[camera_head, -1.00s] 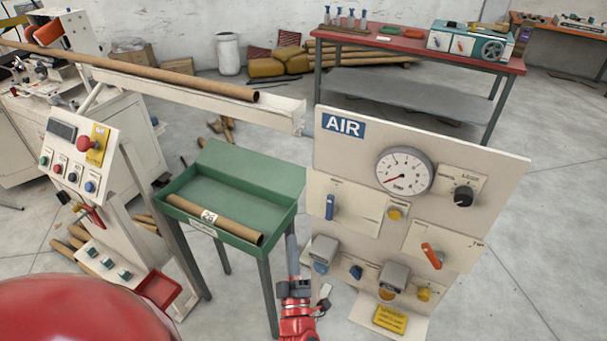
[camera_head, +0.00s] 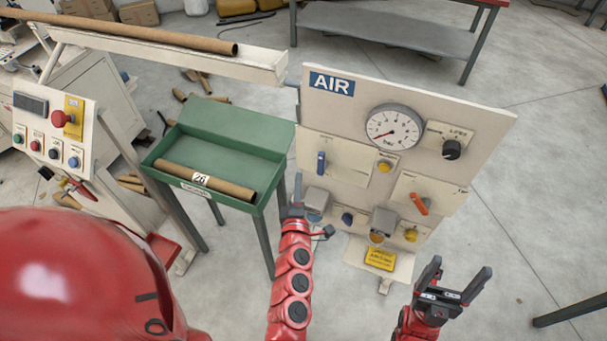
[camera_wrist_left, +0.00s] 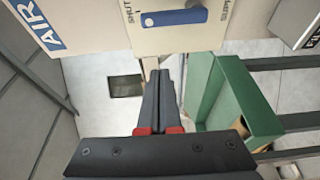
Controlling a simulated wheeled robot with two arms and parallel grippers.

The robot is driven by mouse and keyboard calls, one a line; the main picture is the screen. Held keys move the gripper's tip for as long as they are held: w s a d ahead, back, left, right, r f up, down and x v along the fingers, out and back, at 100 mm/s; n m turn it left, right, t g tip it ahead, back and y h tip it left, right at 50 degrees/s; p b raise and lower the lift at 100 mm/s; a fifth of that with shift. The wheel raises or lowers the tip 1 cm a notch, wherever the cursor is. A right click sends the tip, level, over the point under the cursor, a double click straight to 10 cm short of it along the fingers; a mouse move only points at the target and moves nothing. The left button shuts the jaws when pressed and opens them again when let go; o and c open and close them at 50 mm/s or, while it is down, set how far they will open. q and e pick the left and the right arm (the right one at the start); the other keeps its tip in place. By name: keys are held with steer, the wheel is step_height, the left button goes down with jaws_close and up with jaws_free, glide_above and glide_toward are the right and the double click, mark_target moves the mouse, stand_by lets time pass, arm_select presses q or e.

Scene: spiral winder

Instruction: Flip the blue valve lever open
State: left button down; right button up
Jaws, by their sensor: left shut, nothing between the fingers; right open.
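The blue valve lever (camera_head: 321,162) stands upright on a cream plate at the left of the AIR panel (camera_head: 492,130). In the left wrist view the blue lever (camera_wrist_left: 175,16) lies across the top of the picture, beyond my fingertips. My left gripper (camera_head: 292,196) is shut and empty, below and left of the lever, near the green tray's right side. Its shut fingers also show in the left wrist view (camera_wrist_left: 160,78), apart from the lever. My right gripper (camera_head: 457,280) is open and empty, low and right of the panel.
The green tray (camera_head: 232,204) with a cardboard tube (camera_head: 230,187) stands left of my left gripper. The panel also carries a gauge (camera_head: 394,128), an orange lever (camera_head: 419,203) and a black knob (camera_head: 451,149).

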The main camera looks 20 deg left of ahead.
mark_target(321, 164)
arm_select(q)
steer(key=w+d+p, duration=0.1)
steer(key=w+p, duration=0.4)
steer(key=w, duration=0.3)
steer(key=shift+d, duration=0.2)
